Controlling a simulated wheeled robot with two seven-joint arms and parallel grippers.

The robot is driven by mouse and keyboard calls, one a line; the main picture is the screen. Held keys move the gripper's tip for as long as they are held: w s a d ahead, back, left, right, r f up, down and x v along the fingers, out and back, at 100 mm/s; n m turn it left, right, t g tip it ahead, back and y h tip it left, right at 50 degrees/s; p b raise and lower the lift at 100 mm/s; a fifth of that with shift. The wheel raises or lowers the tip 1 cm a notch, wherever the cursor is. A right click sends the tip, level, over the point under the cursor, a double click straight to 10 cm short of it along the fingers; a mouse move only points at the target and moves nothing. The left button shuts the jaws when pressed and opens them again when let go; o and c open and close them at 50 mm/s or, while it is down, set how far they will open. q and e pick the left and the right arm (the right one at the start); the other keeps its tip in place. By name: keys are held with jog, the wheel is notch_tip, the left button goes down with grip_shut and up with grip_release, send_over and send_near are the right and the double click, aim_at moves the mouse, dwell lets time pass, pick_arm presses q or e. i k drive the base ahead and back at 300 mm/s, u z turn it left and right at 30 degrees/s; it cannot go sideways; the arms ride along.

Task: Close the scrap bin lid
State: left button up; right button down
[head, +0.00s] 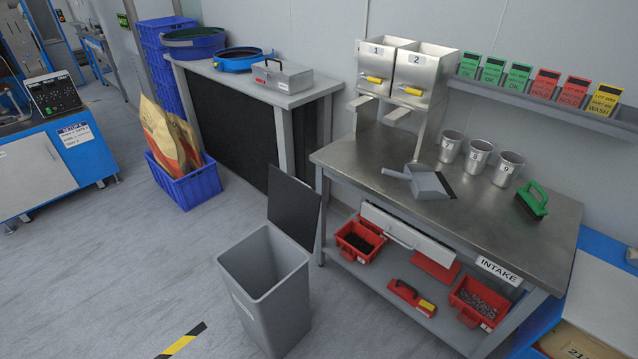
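The scrap bin (262,290) is a tall grey open-topped bin on the floor, left of the steel table. Its dark lid (293,206) stands up, tilted back from the bin's far right edge, so the bin is open. The inside that shows looks empty, though the bottom is hard to see. Neither of my grippers is in the head view.
The steel intake table (450,225) stands right of the bin, its left leg close to the lid. A dustpan (420,182), several metal cups and a green brush (533,200) are on it. A blue crate (188,183) sits behind left. Floor left of the bin is clear.

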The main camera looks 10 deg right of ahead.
aim_at(293, 206)
jog(key=z, duration=0.15)
jog(key=i, duration=1.2)
jog(key=u, duration=0.75)
